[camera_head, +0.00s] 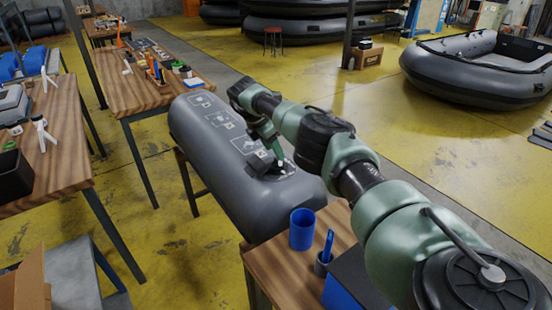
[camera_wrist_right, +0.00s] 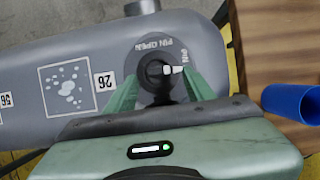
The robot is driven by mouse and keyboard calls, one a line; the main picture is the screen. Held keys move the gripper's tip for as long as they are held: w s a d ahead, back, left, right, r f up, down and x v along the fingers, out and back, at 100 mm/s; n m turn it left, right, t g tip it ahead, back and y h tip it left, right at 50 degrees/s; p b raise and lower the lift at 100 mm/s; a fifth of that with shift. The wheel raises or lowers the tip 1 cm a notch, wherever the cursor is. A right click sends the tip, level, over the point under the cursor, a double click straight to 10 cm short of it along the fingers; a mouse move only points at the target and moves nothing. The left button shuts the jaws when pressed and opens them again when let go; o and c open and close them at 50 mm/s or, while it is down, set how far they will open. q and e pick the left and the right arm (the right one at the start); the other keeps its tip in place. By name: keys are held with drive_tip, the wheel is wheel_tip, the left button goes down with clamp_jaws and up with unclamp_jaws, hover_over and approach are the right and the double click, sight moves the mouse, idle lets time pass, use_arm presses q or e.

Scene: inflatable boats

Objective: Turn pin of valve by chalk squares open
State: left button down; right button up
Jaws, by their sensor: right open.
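The grey inflatable tube (camera_head: 215,140) lies on a stand, with white chalk squares along its top. In the right wrist view, one chalk square (camera_wrist_right: 67,89) with pale blotches sits left of the valve (camera_wrist_right: 148,50), with a "26" label between them. The valve is a round dark disc with "PIN OPEN" lettering, a dark centre and a small white-tipped pin (camera_wrist_right: 172,70). My right gripper (camera_wrist_right: 163,82) is open, its green fingers on either side of the valve's centre; I cannot tell whether they touch it. In the head view my right gripper (camera_head: 279,163) partly covers the valve area. My left gripper is not in view.
The cup also shows in the wrist view (camera_wrist_right: 292,103). Cluttered workbenches stand at the left; an inflatable boat (camera_head: 470,75) lies at the back right.

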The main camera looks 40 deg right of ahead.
sight(276, 166)
drive_tip(key=b+x, duration=0.1)
drive_tip(key=x, duration=0.3)
drive_tip(key=shift+f, duration=0.35)
